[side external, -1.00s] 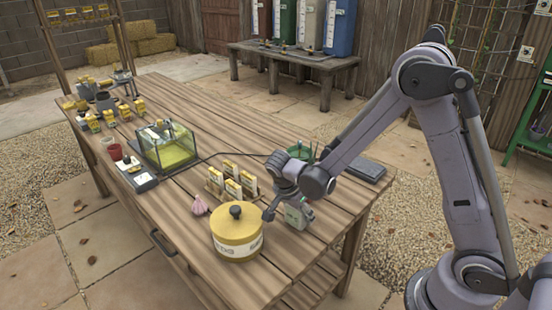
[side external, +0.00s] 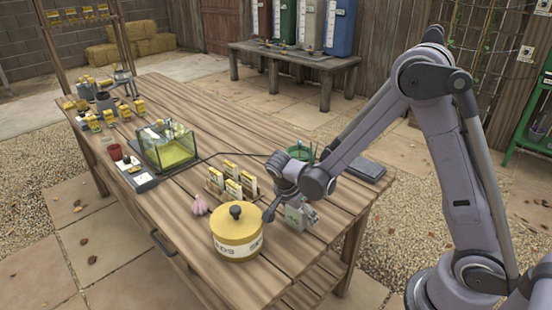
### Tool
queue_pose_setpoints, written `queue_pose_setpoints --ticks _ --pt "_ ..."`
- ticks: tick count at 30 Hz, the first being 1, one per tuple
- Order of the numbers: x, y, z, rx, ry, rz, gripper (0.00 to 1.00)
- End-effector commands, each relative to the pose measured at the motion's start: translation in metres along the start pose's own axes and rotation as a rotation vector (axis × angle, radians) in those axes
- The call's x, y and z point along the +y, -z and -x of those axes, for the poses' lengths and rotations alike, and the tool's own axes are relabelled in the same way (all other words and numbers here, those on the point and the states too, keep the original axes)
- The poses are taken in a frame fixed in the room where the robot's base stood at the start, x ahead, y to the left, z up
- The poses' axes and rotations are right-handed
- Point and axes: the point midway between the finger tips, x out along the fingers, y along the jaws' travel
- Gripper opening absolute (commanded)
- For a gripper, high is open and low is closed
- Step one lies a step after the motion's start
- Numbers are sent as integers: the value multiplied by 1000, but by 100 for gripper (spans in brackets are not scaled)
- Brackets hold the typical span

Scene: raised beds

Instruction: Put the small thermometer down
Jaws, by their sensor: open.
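My gripper (side external: 290,212) points down at the near right end of the wooden table (side external: 190,240), just right of a yellow lidded pot. Its fingers are spread apart. A small pale green and white object (side external: 295,219), which looks like the small thermometer, stands between and below the fingers, at the tabletop. The gripper partly covers it, and I cannot tell whether a finger touches it.
The yellow pot (side external: 237,238) stands close left of my gripper. Seed packets (side external: 231,181) in a holder, a pink bulb (side external: 199,206), a glass tank (side external: 165,146) and a dark flat slab (side external: 361,170) are also on the table. Bare planks lie in front of the pot.

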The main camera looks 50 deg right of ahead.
Motion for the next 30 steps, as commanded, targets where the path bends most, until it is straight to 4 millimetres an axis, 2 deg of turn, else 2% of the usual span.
queue_pose_setpoints --ticks 18,26,30 --pt "0 0 99 0 0 2 80" --pt "1 0 118 -2 2 8 80" --pt "8 6 127 -32 37 102 80"
